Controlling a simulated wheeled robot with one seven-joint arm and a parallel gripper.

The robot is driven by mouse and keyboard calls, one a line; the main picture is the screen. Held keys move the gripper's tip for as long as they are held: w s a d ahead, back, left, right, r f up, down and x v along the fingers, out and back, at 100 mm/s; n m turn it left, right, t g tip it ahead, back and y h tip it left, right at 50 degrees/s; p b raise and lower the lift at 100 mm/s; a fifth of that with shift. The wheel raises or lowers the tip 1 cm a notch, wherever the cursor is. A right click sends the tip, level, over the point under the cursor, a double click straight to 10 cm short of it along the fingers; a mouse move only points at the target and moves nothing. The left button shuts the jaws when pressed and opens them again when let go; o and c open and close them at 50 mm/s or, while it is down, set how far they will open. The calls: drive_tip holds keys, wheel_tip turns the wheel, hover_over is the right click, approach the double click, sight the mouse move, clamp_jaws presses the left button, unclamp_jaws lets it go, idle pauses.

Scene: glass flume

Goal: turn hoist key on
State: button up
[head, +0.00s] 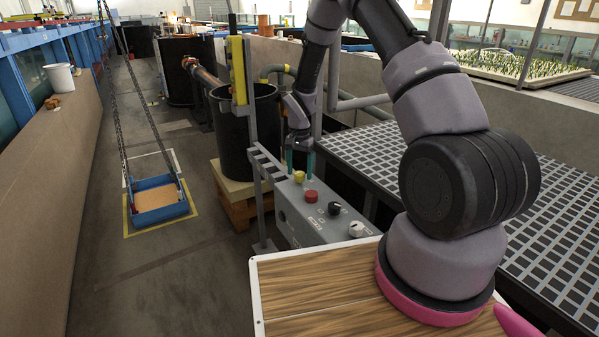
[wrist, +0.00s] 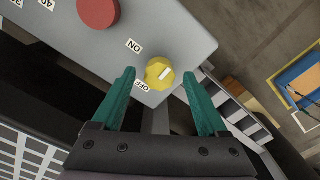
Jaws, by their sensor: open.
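The hoist key is most likely the yellow knob (wrist: 160,73) on the grey control box (wrist: 190,30). Labels ON and OFF sit beside it, and its pale pointer mark is seen at a slant. In the head view the yellow knob (head: 299,177) is at the far end of the box top. My gripper (wrist: 158,95) is open, with its two green fingers on either side of the yellow knob and apart from it. In the head view my gripper (head: 300,165) is over that end of the box. I cannot tell how high the fingertips are above the panel.
A red button (head: 311,196), a black knob (head: 334,208) and a white knob (head: 356,229) share the box top. A blue-framed tray (head: 158,200) hangs on chains at left. A black barrel (head: 248,130) stands behind the box, and a grating (head: 430,160) lies right.

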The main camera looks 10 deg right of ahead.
drive_tip(key=shift+f, duration=0.3)
clamp_jaws()
